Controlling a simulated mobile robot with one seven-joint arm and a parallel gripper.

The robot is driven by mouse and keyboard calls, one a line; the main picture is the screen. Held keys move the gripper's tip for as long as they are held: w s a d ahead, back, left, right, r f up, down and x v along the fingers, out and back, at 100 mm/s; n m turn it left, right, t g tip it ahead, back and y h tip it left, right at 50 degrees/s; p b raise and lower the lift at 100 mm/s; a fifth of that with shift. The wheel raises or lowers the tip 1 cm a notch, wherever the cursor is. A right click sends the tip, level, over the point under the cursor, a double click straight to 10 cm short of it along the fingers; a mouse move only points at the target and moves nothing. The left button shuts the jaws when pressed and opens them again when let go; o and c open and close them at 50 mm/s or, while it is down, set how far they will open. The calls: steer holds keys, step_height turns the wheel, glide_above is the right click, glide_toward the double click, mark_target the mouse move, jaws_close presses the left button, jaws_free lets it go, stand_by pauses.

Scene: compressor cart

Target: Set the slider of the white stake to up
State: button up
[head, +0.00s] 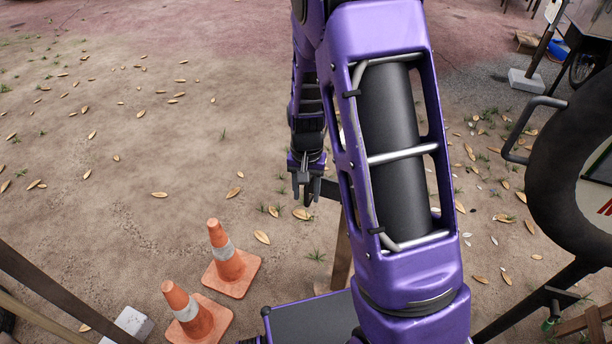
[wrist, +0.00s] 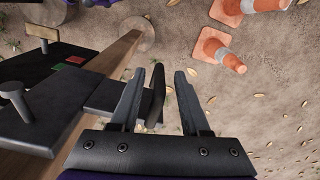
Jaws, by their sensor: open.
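I cannot make out a white stake or name its slider for certain in either view. My gripper (head: 307,194) hangs low over the dirt in the head view, its two fingers apart. In the wrist view my gripper (wrist: 159,74) is open. A dark upright lever (wrist: 156,92) stands between the fingers, nearer the left one; I cannot tell whether it touches. It adjoins a dark plate (wrist: 112,95) beside a black box (wrist: 62,78) with a green and a red patch. These sit by a wooden post (wrist: 112,58). My arm hides much of this in the head view.
Two orange cones (head: 228,262) (head: 196,318) stand at the lower left in the head view. A dark tyre-like ring (head: 548,175) and a metal handle stand at the right. Open leaf-strewn ground lies left.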

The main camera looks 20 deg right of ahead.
step_height(320, 180, up, 17)
steer(key=p, duration=0.2)
steer(key=shift+p, duration=0.3)
